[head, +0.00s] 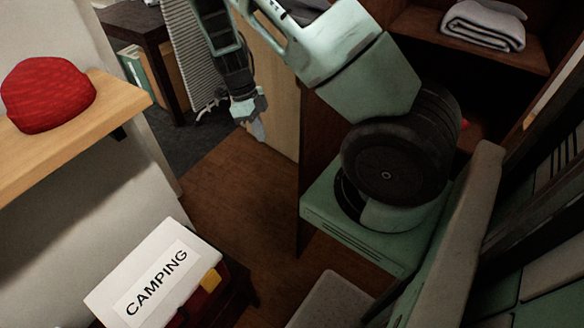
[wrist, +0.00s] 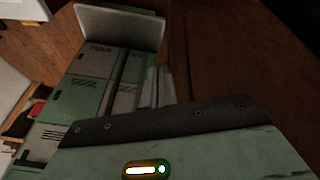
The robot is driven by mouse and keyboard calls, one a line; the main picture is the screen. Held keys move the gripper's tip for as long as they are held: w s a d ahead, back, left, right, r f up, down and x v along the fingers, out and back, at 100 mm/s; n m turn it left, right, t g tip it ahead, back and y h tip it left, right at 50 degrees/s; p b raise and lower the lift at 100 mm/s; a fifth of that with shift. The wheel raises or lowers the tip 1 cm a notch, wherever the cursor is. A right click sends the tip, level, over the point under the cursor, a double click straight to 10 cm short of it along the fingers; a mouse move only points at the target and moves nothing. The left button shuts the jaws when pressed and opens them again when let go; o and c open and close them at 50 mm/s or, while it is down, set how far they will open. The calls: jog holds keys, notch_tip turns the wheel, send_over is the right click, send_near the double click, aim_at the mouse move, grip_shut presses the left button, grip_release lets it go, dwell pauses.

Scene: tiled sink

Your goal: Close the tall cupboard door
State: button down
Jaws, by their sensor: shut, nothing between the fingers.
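The tall cupboard (head: 322,140) is dark brown wood and stands open at the upper right of the head view, its inside showing. A pale wooden panel (head: 275,95), which looks like its door, stands at the cupboard's left edge, partly hidden behind my arm. My gripper (head: 258,130) hangs in front of this panel, pointing down, shut and empty. Whether it touches the panel I cannot tell. In the wrist view, a brown wooden surface (wrist: 235,60) fills the right side; I cannot tell which part of the cupboard it is.
A folded grey towel (head: 484,25) lies on a cupboard shelf. A red knitted hat (head: 47,93) sits on a wooden shelf (head: 75,120) at left. A box labelled CAMPING (head: 158,275) stands below. The wooden floor (head: 225,190) between is clear. A dark table (head: 150,25) stands behind.

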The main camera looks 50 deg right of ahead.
jog(key=s+d+f+m+p, duration=0.2)
jog(key=s+f, duration=0.6)
jog(key=f, duration=0.4)
jog(key=shift+d+m+g, duration=0.3)
jog(key=shift+d+m, duration=0.6)
jog(key=shift+d, duration=0.2)
jog(key=shift+s, duration=0.1)
